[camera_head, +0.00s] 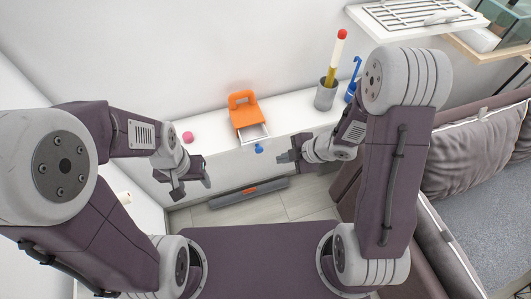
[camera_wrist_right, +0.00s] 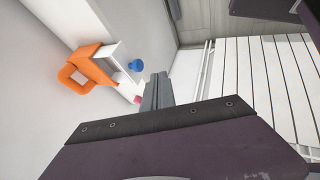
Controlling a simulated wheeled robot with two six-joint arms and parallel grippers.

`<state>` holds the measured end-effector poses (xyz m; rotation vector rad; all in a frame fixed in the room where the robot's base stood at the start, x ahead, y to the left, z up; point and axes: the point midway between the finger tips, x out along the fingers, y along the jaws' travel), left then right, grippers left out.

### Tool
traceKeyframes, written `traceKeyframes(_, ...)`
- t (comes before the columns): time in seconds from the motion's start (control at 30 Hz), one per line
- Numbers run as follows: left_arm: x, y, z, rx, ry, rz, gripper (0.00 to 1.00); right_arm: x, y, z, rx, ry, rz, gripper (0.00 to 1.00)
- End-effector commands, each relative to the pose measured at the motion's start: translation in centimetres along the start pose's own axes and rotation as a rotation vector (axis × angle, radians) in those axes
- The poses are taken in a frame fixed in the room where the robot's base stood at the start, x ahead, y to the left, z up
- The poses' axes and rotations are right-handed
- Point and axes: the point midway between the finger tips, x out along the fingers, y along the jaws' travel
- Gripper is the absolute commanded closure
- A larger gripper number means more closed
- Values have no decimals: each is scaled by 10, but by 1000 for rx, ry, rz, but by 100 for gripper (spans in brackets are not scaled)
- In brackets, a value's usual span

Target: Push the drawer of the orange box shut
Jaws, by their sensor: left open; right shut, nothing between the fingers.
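The orange box (camera_head: 243,112) with a handle on top stands on the white ledge. Its white drawer (camera_head: 254,133) sticks out toward me, and a blue knob (camera_head: 258,148) is on the drawer's front. My right gripper (camera_head: 284,157) is shut and empty, a little to the right of the knob and apart from it. My left gripper (camera_head: 193,188) is open and empty, to the left of and lower than the drawer. In the right wrist view the orange box (camera_wrist_right: 92,68), open drawer (camera_wrist_right: 117,57) and blue knob (camera_wrist_right: 136,66) show beyond the shut fingers (camera_wrist_right: 157,92).
A pink round thing (camera_head: 188,137) lies on the white ledge (camera_head: 215,131) left of the box. A grey cup (camera_head: 326,95) with a yellow and red-tipped stick and a blue item (camera_head: 352,92) stand at right. A sofa (camera_head: 470,165) is further right.

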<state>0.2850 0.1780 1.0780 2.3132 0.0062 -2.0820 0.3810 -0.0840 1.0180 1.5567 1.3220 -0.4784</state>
Motion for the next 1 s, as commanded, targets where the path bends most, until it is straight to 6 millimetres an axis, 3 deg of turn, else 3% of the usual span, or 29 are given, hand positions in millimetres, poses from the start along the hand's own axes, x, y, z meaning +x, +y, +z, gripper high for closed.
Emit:
traceKeyframes(0.1, 12, 0, 1, 0, 0, 0, 42, 30, -3, 1, -1, 2, -5, 100)
traceKeyframes(0.37, 18, 0, 2, 0, 0, 0, 42, 84, -2, 0, -1, 1, -4, 100)
traceKeyframes(0.43, 5, 0, 1, 0, 0, 0, 42, 84, 14, -2, -3, 0, 1, 100)
traceKeyframes(0.6, -3, 0, 0, 0, 0, 0, 42, 95, 30, -1, -1, 0, 0, 100)
traceKeyframes(1.0, -4, 0, 0, 0, 0, 0, 42, 100, 35, 0, 0, -1, 0, 100)
